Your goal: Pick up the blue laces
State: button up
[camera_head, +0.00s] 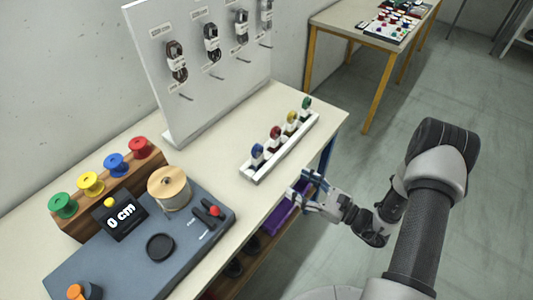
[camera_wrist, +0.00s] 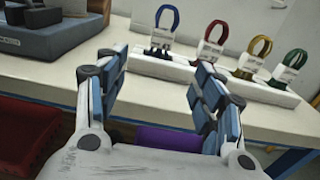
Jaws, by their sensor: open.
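The blue laces (camera_head: 257,153) are a small looped bundle with a white band, standing in the white rack (camera_head: 261,174) at its near left end. They also show in the wrist view (camera_wrist: 163,27), upright and leftmost of the row. My gripper (camera_head: 305,190) is beside the table's front edge, apart from the laces. In the wrist view its two fingers (camera_wrist: 152,95) are spread wide with nothing between them.
Red (camera_wrist: 211,38), yellow (camera_wrist: 256,50) and green laces (camera_wrist: 290,62) stand in the same rack. A blue-grey measuring station (camera_head: 130,255) with a wooden spool (camera_head: 170,188) is to the left. A white display board (camera_head: 205,85) stands behind. A purple bin (camera_head: 285,218) sits below the tabletop.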

jog(key=b, duration=0.2)
send_near(260, 160)
jog(key=x, duration=0.4)
jog(key=shift+w+a+f, duration=0.2)
jog(key=shift+a+f, duration=0.05)
jog(key=shift+a, duration=0.1)
jog(key=shift+b+x, duration=0.6)
jog(key=shift+x, duration=2.6)
jog(key=c, duration=1)
jog(key=shift+r, duration=0.15)
